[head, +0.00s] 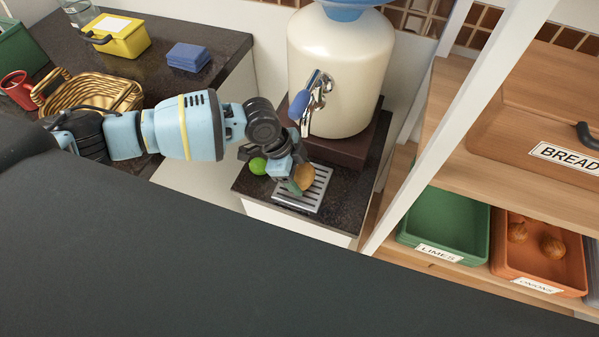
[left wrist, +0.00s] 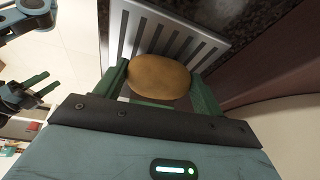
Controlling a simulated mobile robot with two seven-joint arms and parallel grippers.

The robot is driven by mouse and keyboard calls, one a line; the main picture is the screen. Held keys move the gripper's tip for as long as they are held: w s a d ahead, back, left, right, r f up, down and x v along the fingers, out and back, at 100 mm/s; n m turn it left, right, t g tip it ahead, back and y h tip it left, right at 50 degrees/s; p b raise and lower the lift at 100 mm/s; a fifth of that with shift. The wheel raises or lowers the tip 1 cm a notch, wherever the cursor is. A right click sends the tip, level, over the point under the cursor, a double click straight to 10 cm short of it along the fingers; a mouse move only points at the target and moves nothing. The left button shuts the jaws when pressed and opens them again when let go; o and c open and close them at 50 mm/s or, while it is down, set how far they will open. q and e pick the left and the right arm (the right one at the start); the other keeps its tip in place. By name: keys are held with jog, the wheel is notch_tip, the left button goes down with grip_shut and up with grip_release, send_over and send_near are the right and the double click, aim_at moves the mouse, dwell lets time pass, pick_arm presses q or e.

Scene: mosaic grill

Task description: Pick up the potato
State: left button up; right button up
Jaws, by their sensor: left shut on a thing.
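The brown, oval potato (head: 305,176) is over the metal drip grate (head: 314,194) below the water dispenser. My left gripper (head: 297,184) is shut on it. In the left wrist view the potato (left wrist: 159,76) sits between the two green fingers (left wrist: 160,84), with the slotted grate (left wrist: 190,38) behind it. I cannot tell whether the potato still touches the grate. In the left wrist view, part of another gripper (left wrist: 32,92) shows at the left edge, with its fingers apart; it looks like my right one.
A green lime (head: 258,166) lies beside my left gripper. The cream water dispenser (head: 338,75) with its tap stands just behind. Right are shelves with a green limes bin (head: 444,222) and an orange onions bin (head: 512,262). A wicker basket (head: 100,91) stands left.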

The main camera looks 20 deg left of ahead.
aim_at(303, 172)
pick_arm(q)
jog(key=shift+w+r, duration=0.1)
jog(key=shift+r, duration=0.45)
notch_tip(303, 172, up, 2)
jog(key=shift+r, duration=0.1)
jog(key=s+a+r, duration=0.1)
jog(key=s+a, duration=0.8)
jog(key=s, duration=0.4)
jog(key=shift+a+r, duration=0.15)
